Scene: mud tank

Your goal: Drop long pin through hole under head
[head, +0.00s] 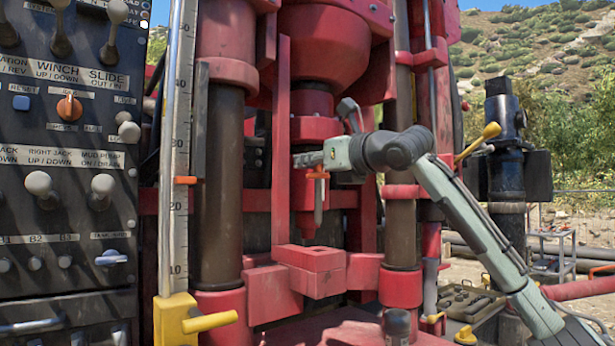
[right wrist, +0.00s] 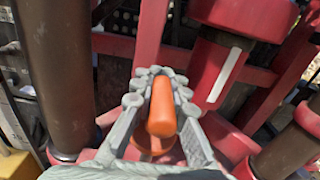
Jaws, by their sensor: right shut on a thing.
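The long pin (head: 318,203) has an orange top and a grey pointed shaft. It hangs roughly upright in front of the red drill head's lower spindle (head: 304,215). My right gripper (head: 308,160) is shut on the pin's orange handle (right wrist: 162,112), which shows between the fingers in the right wrist view. The red drill head (head: 318,55) is above. A red block (head: 310,272) sits below the pin tip, apart from it, with a small dark spot on its top that may be a hole. My left gripper is not in view.
A control panel (head: 70,160) with levers stands at the left. A ruler post with a yellow base (head: 190,320) stands beside it. Dark cylinders (head: 215,170) flank the spindle closely. A black post with a yellow lever (head: 505,150) stands at the right.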

